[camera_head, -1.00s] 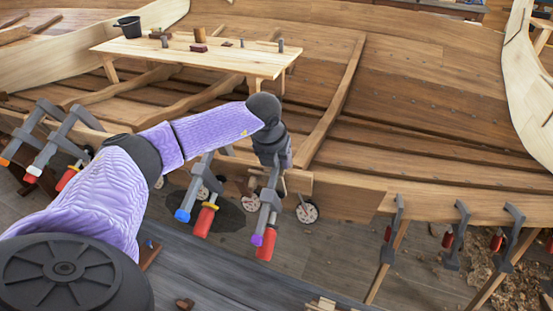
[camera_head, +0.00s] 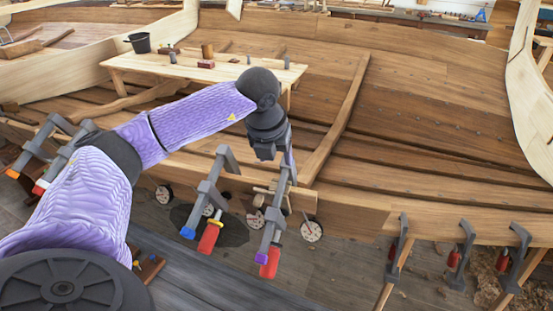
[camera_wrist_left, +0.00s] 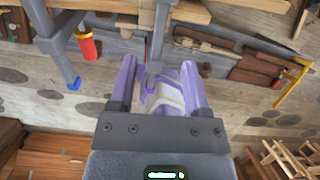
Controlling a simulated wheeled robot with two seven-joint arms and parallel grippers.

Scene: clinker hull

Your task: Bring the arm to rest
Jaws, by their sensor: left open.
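My left arm, in a purple sleeve, reaches across the head view from the left. Its wrist is bent down over the hull's plank edge. My left gripper (camera_wrist_left: 160,88) is open in the left wrist view, with its two purple fingers apart. In that view a grey clamp with a purple tip (camera_wrist_left: 157,40) shows beyond and between the fingers, along with a pale purple-and-white shape; I cannot tell whether anything touches. The same clamp (camera_head: 274,215) hangs on the plank edge just below the wrist in the head view. The fingers are mostly hidden there. My right gripper is out of view.
A blue-tipped clamp (camera_head: 207,198) hangs just left of the purple-tipped one. More clamps (camera_head: 399,250) hang along the plank edge to the right. Open floor shows below the plank.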

